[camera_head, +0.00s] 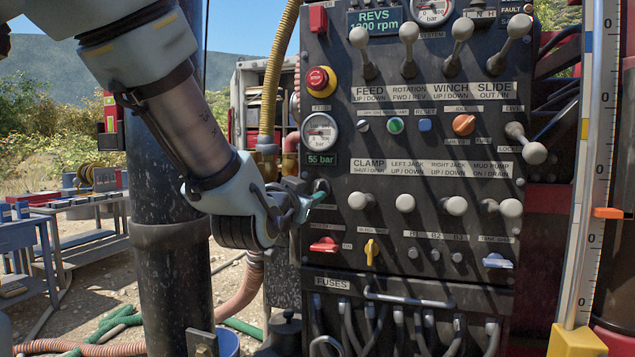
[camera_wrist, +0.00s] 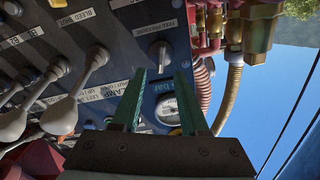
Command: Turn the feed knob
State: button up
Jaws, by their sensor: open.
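The feed knob (camera_wrist: 160,52) is a small grey knob with a pale pointer, on the dark panel beside a label that reads like feed pressure. In the head view the knob (camera_head: 321,185) shows partly, at the panel's left edge below the 55 bar display (camera_head: 320,160). My gripper (camera_head: 312,200) is open in front of this edge. In the wrist view its two teal fingers (camera_wrist: 160,74) are apart, with nothing between them. The knob appears just beyond the fingertips, in line with the gap. I cannot tell the exact distance to it.
A round gauge (camera_head: 320,132) sits above the display. A red stop button (camera_head: 317,79) is higher up. Several levers, such as the clamp lever (camera_head: 360,201), stick out to the right. A yellow hose (camera_head: 272,90) hangs left of the panel.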

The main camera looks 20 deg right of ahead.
aim_at(317, 189)
jog(key=p+x, duration=0.1)
jog(key=x, duration=0.4)
jog(key=shift+w+d+p, duration=0.2)
jog(key=shift+w+p, duration=0.05)
jog(key=shift+p, duration=0.15)
grip_shut()
